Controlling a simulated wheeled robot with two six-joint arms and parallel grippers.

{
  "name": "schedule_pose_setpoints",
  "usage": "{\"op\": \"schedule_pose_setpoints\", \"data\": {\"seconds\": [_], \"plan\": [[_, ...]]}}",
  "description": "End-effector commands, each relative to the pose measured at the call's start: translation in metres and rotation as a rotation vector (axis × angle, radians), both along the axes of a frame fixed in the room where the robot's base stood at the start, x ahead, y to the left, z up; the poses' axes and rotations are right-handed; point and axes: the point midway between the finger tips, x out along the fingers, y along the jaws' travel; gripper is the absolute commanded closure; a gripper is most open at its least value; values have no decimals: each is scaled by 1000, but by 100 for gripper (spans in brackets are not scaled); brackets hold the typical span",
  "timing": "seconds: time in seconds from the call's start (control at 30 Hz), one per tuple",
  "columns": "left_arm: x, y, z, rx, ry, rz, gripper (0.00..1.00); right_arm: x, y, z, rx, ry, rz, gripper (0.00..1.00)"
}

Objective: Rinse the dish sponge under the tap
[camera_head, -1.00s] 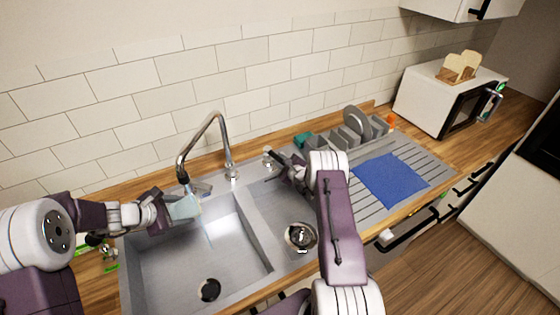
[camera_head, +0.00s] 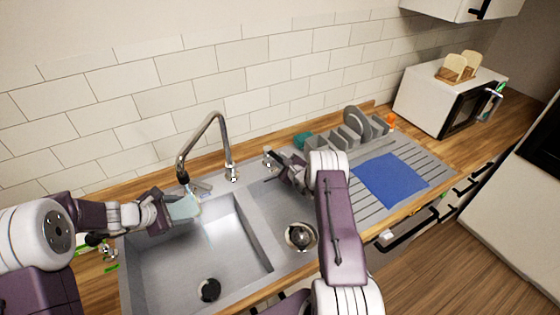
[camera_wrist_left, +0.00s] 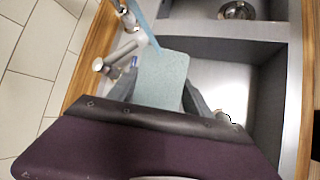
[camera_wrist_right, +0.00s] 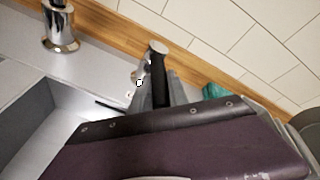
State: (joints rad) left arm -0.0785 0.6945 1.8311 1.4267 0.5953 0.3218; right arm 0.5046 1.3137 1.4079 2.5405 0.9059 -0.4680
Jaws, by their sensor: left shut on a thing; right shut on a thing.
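The pale blue-green dish sponge (camera_head: 184,207) is held by my left gripper (camera_head: 168,209), below the end of the chrome tap spout (camera_head: 183,178) and above the left sink basin. In the left wrist view the sponge (camera_wrist_left: 161,80) sticks out between the fingers. A thin light-blue strip (camera_wrist_left: 143,27) reaches towards its edge; I cannot tell whether it is water. My right gripper (camera_head: 272,164) is shut at a small chrome-topped handle (camera_wrist_right: 157,48) behind the right basin; its fingertips are partly hidden in the head view.
The left basin (camera_head: 185,262) has a dark drain, and the smaller right basin has a strainer (camera_head: 300,236). A blue cloth (camera_head: 390,180) lies on the drainboard (camera_head: 425,167). A dish rack with grey plates (camera_head: 357,122) stands behind. A white microwave (camera_head: 440,97) is further right.

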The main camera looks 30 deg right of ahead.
Motion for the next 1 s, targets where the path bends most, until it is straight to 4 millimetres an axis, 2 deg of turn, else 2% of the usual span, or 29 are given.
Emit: {"op": "schedule_pose_setpoints", "data": {"seconds": [0.17, 0.4, 0.73, 0.77, 0.8, 1.0], "plan": [[0, 0, 0, 0, 0, 0, 74, 0, 2, -1, 1, 2, -8, 100], [0, 0, 0, 0, 0, 0, 74, -1, 11, -1, 2, 1, -107, 100], [0, 0, 0, 0, 0, 0, 74, -2, 10, -1, 0, 3, -125, 100], [0, 0, 0, 0, 0, 0, 74, -2, 10, -1, 0, 3, -125, 71], [0, 0, 0, 0, 0, 0, 74, -2, 10, -1, 0, 2, -124, 60], [0, 0, 0, 0, 0, 0, 74, -2, 10, -1, 0, 2, -125, 58]]}}
